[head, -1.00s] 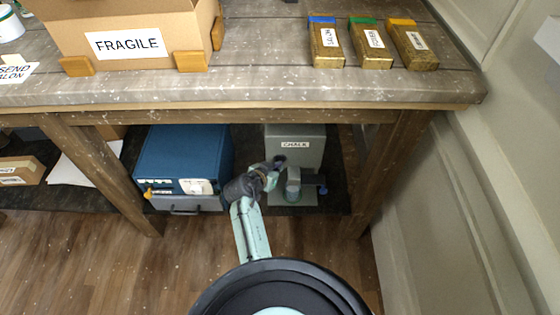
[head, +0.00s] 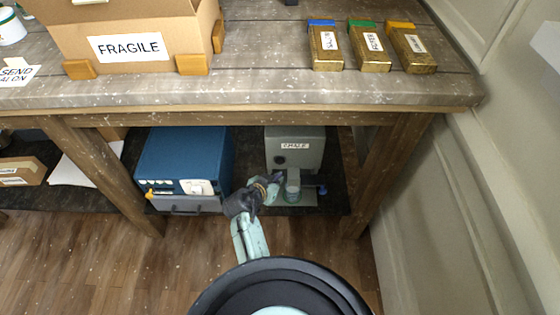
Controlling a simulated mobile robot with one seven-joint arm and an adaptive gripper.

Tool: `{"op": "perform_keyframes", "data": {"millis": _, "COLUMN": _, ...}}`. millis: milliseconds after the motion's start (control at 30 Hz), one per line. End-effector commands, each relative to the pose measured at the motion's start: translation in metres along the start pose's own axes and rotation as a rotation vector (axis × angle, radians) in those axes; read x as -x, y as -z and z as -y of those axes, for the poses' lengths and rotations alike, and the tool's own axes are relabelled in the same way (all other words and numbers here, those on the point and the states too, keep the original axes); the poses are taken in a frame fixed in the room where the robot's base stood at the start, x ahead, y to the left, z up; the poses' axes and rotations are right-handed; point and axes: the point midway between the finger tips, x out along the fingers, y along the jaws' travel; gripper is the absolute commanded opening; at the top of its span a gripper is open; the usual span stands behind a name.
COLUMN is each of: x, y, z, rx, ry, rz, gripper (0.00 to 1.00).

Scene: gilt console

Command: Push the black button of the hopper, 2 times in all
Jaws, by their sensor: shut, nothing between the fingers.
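The hopper (head: 312,157) is a grey box labelled CHALK on the low shelf under the table. Its round black button (head: 280,160) shows on the front face, left of centre and below the label. My gripper (head: 277,180) is shut and empty. It is just below the button in the picture and appears apart from it. A pale greenish jar (head: 293,188) stands on the hopper's base, right beside my gripper. A small blue part (head: 322,190) sits at the base's right side.
A blue cabinet (head: 185,155) stands left of the hopper. A wooden table leg (head: 388,165) is to its right and the tabletop (head: 265,93) overhangs above. A FRAGILE carton (head: 130,25) and gilt boxes (head: 372,48) stand on top.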

Motion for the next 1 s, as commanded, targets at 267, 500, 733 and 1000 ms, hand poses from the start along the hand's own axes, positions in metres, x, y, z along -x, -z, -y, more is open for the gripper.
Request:
{"op": "perform_keyframes", "data": {"millis": 267, "x": 0.015, "y": -0.011, "z": -0.011, "rx": 0.001, "ry": 0.0, "rz": 0.0, "gripper": 0.0}}
{"op": "perform_keyframes", "data": {"millis": 500, "x": 0.016, "y": -0.012, "z": -0.012, "rx": 0.0, "ry": 0.0, "rz": 0.0, "gripper": 0.0}}
{"op": "perform_keyframes", "data": {"millis": 733, "x": 0.016, "y": -0.012, "z": -0.012, "rx": 0.0, "ry": 0.0, "rz": 0.0, "gripper": 0.0}}
{"op": "perform_keyframes", "data": {"millis": 1000, "x": 0.016, "y": -0.012, "z": -0.012, "rx": 0.0, "ry": 0.0, "rz": 0.0, "gripper": 0.0}}
